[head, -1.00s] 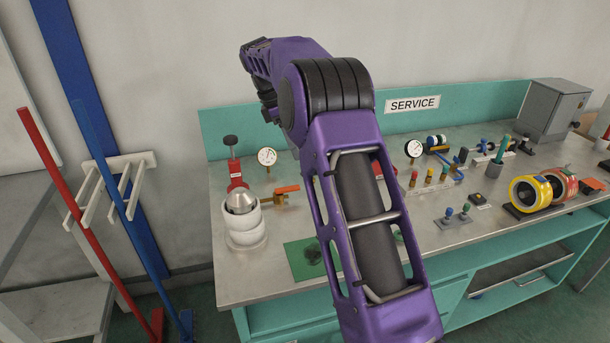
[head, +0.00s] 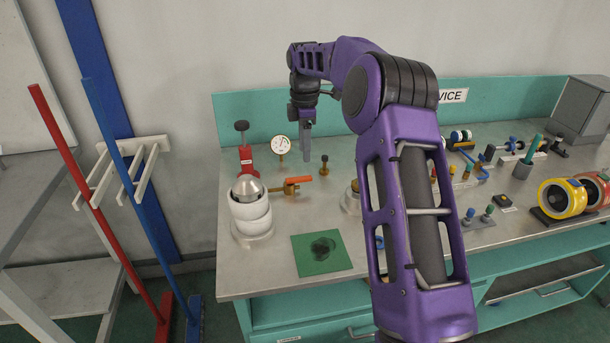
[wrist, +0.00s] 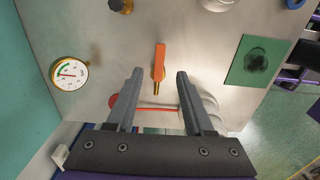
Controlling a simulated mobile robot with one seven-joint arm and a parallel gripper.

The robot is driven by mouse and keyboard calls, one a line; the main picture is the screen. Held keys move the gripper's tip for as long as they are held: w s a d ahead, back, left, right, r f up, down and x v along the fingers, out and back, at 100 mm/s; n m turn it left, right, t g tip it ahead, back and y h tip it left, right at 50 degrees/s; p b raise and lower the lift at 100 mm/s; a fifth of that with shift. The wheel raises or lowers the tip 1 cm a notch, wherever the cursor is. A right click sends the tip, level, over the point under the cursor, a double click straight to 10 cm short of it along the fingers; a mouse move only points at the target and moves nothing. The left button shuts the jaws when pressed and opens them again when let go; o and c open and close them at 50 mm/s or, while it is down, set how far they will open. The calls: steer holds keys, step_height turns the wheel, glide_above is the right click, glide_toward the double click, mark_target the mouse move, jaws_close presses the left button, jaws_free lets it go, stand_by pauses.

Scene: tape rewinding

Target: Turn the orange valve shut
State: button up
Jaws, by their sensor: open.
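The handle lies flat and points right in the head view. In the wrist view the orange handle (wrist: 160,56) lies lengthwise, centred between the fingers, with its brass end toward my gripper. My gripper (head: 306,158) hangs fingers down above the bench, near the valve in the head view. In the wrist view my gripper (wrist: 159,74) is open and empty, its two fingers on either side of the handle's line. No contact with the handle shows.
A pressure gauge (head: 281,145) and a red device (head: 246,158) stand behind the valve. White stacked rings (head: 251,228) under a silver dome stand at left. A green mat (head: 333,262) lies in front. A small brass knob (head: 324,168) is close right.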

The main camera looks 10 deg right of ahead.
mark_target(305, 177)
step_height(305, 177, down, 8)
steer(key=shift+r+b, duration=0.1)
steer(key=shift+b, duration=0.45)
steer(key=shift+c, duration=0.3)
jaws_close()
